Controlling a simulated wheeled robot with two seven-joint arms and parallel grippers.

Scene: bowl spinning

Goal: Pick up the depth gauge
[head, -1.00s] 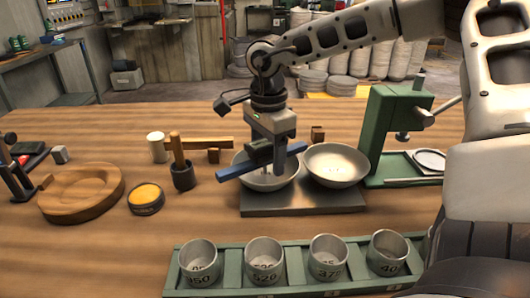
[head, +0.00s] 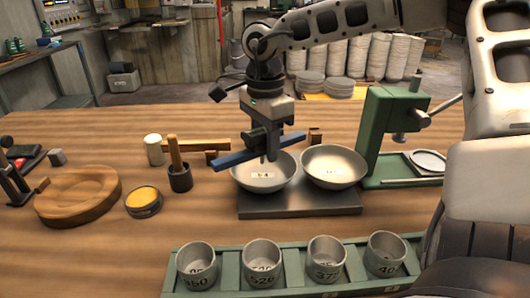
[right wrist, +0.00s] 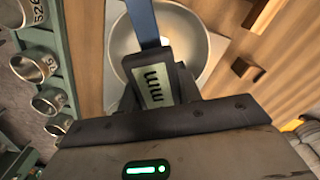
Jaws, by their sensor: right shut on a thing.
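The depth gauge is a long blue bar (head: 235,158) with a dark body. My right gripper (head: 268,148) is shut on it and holds it tilted above the left steel bowl (head: 264,183). In the right wrist view the gauge (right wrist: 155,86) sits between my right fingers (right wrist: 157,98), with a pale display marked "mm" and the blue bar running out past the bowl (right wrist: 122,45). The gripper hides part of the gauge's body. My left gripper is not in view.
A second bowl (head: 335,168) stands beside the first on a dark plate (head: 300,205). A green press (head: 385,140) is to the right. A green rack (head: 222,257) of numbered cups lies in front. A mallet (head: 195,145), pestle pot (head: 180,180), yellow tin (head: 144,201) and wooden ring (head: 78,210) are left.

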